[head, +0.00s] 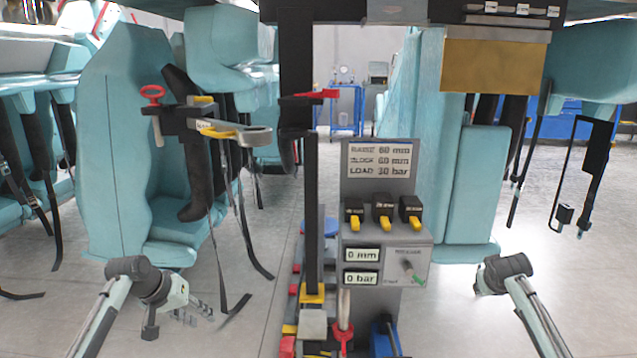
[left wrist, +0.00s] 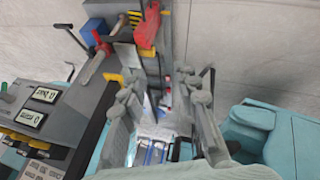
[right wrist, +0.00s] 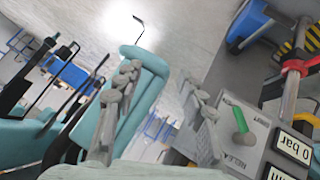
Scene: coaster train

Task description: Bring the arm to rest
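My left arm comes in at the lower left of the head view, and its gripper (head: 201,308) hangs over the grey floor in front of a teal seat. In the left wrist view the two fingers of the left gripper (left wrist: 160,88) stand apart with nothing between them. My right arm comes in at the lower right of the head view; its fingers are hidden there behind the wrist. In the right wrist view the fingers of the right gripper (right wrist: 160,80) stand apart and empty, left of the grey control panel.
A grey control panel (head: 386,261) with 0 mm and 0 bar displays stands between my arms. Beside it is a dark post (head: 311,215) with a tool rack at its foot. Teal seats (head: 122,150) flank both sides. A black bracket (head: 188,121) hangs before the left seat.

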